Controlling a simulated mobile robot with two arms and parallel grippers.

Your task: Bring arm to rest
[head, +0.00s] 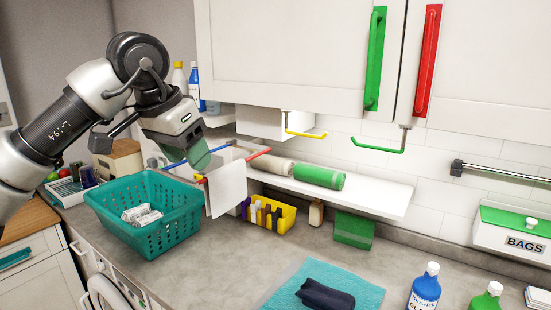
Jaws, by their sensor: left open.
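My left arm comes in from the left, and its gripper (196,155) is above the right end of the teal basket, by the blue rail (214,151). The gripper is open. A flat grey-green piece shows at its jaws; I cannot tell whether it is a finger or something behind. A white cloth (227,188) hangs from the red rail (252,160), just right of and below the gripper, and looks apart from it. My right gripper is not in view.
The teal basket (178,230) holds white bundles on the grey counter. A yellow bin (287,222) stands under the white shelf (372,195), which carries a green roll (319,177). Cabinets with green (375,60) and red (427,62) handles hang above. A dark folded item (325,295) lies on a blue cloth (360,291).

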